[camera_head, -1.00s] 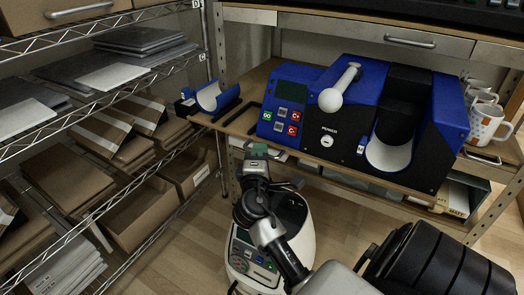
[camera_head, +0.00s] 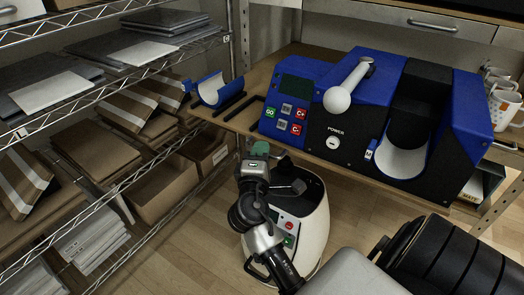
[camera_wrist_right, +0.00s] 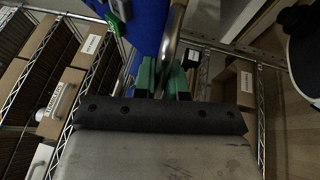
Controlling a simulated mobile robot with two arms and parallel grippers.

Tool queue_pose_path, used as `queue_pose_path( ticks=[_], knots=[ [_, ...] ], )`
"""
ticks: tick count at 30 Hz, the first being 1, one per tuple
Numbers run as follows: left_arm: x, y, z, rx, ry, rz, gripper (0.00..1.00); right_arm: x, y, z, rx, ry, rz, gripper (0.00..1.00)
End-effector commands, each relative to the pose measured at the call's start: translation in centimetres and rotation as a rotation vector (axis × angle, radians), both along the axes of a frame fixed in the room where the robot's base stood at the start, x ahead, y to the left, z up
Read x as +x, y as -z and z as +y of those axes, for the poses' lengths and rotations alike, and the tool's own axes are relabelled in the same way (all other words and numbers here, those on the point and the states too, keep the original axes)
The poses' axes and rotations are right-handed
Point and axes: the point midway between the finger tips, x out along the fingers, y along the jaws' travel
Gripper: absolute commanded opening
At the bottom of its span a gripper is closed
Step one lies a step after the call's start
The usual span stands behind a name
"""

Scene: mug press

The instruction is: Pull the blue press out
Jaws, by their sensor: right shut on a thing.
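The blue and black press machine (camera_head: 390,115) stands on the wooden bench, with a white-knobbed lever (camera_head: 348,85) on top and a pale curved cradle on its right. A separate blue half-round piece (camera_head: 217,90) sits at the bench's left end. My right gripper (camera_head: 260,150) is low in front of the bench edge. In the right wrist view its green fingers (camera_wrist_right: 162,82) are shut on a thin metallic strip (camera_wrist_right: 172,35) beside a blue panel (camera_wrist_right: 147,25). I cannot tell which part of the press these belong to. My left gripper is not identifiable in view.
Mugs (camera_head: 503,105) stand at the bench's right end. A drawer unit (camera_head: 400,30) is behind the press. Bare floor shows between shelf and bench.

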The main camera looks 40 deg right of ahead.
Motion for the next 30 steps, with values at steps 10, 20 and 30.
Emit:
queue_pose_path(
  ticks=[10,20,30],
  knots=[
    [0.1,0.0,0.2,0.004,-0.004,0.001,0.43,0.0,-0.1,-0.2,-0.002,0.002,-0.002,0.21],
    [0.1,0.1,0.2,0.005,-0.004,0.002,0.43,-0.6,0.1,0.6,-0.002,0.001,-0.001,0.21],
    [0.1,-0.5,0.0,-0.011,0.001,-0.055,0.43,-4.6,1.4,5.7,0.000,-0.001,0.003,0.21]
  ],
)
